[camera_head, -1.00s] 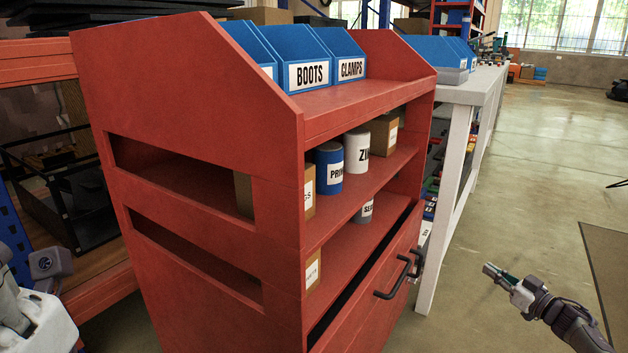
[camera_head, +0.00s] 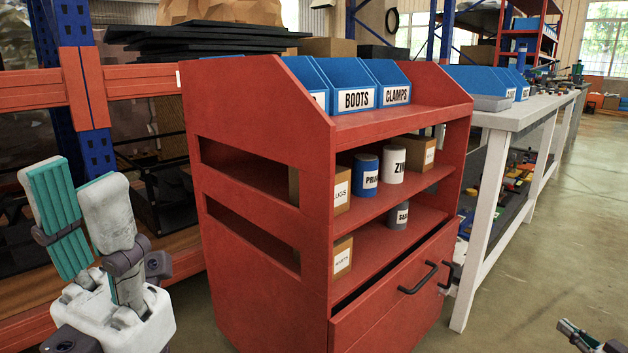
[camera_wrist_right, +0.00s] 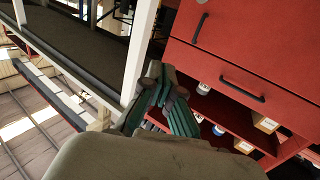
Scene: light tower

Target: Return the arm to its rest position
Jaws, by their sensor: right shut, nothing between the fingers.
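My right gripper (camera_head: 568,328) shows at the bottom right corner of the head view, over the floor and to the right of the red cabinet (camera_head: 262,210). It is clear of the cabinet. In the right wrist view my right gripper (camera_wrist_right: 165,100) is shut and empty, with the cabinet's drawer front (camera_wrist_right: 240,50) and shelves behind it. My left gripper (camera_head: 72,180) points up at the left of the head view, with its fingers apart and nothing between them. Most of both arms is out of frame.
Blue bins (camera_head: 353,84) stand on the cabinet top. Cans (camera_head: 393,164) and boxes (camera_head: 341,188) are on its shelves. A white workbench (camera_head: 520,115) stands to the right. An orange and blue rack (camera_head: 85,95) is behind my left gripper. Open floor (camera_head: 570,220) lies at the right.

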